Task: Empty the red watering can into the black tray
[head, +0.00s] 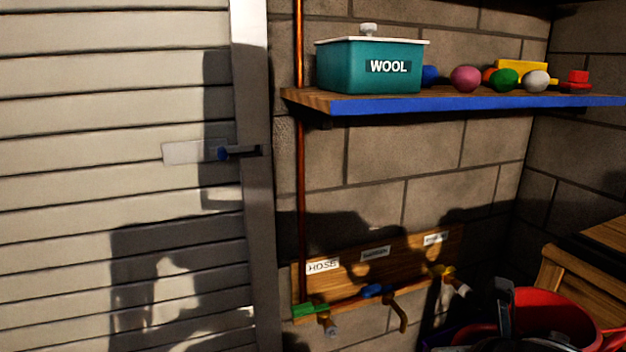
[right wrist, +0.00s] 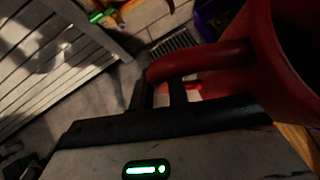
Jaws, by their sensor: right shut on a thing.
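The red watering can (head: 556,312) is at the bottom right of the head view, partly cut off by the frame edge. In the right wrist view the can (right wrist: 285,60) fills the upper right, with its curved handle (right wrist: 205,59) reaching left. My right gripper (right wrist: 161,94) is shut on this handle. Its dark fingers also show beside the can in the head view (head: 504,312). A black flat thing (head: 592,249), perhaps the black tray, lies on the wooden bench at the right edge, behind the can. My left gripper is not in view.
The wooden bench (head: 578,278) stands close behind the can. A wall shelf (head: 450,104) holds a teal WOOL box (head: 346,70) and several small coloured things. Below it are labelled taps on a board (head: 350,262). A slatted door (head: 110,120) is at left.

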